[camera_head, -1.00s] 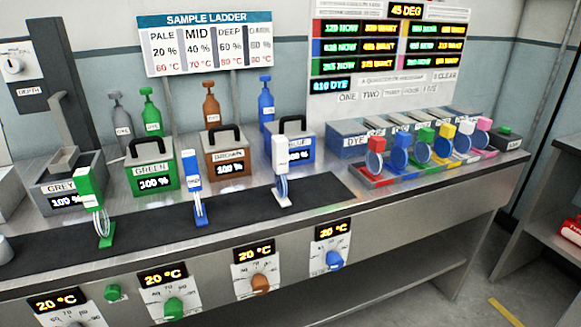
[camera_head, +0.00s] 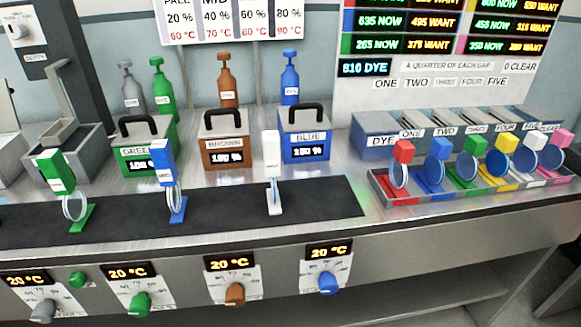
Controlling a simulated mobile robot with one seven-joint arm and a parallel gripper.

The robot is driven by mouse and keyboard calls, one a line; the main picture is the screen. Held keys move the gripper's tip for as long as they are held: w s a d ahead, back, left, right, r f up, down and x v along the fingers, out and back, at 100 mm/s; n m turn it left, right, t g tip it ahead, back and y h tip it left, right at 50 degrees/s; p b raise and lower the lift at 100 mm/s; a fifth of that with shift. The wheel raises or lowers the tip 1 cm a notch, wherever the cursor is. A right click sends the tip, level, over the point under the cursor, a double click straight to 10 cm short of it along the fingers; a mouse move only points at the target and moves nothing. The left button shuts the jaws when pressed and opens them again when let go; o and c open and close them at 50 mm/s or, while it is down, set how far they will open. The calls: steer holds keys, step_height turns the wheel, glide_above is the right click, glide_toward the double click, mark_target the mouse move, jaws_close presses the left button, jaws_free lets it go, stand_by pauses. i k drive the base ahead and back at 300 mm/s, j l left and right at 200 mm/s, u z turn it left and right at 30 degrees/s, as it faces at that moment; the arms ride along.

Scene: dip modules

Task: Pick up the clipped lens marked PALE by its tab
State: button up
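Three clipped lenses stand upright on the black mat (camera_head: 120,222). One has a green tab (camera_head: 55,171), at the left. One has a blue tab (camera_head: 162,162), in the middle. One has a white tab (camera_head: 271,154), at the right. Each has a thin round lens below its tab and a foot of the tab's color. The tabs carry small labels; the blue one seems to read MID. I cannot read PALE on any of them. The sample ladder sign (camera_head: 235,24) at the back is cut off at the top. My gripper is not in view.
Green (camera_head: 142,165), brown (camera_head: 223,157) and blue (camera_head: 305,150) lidded tanks stand behind the mat, with pump bottles behind them. A tray (camera_head: 405,201) of several colored lenses sits at the right. Knobs (camera_head: 235,292) line the counter front. The mat's right end is bare.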

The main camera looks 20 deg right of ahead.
mark_target(271, 143)
steer(key=i+l, duration=0.1)
steer(key=l, duration=0.55)
steer(key=i+l+u, duration=0.15)
steer(key=l, duration=1.2)
steer(key=i+u, duration=0.05)
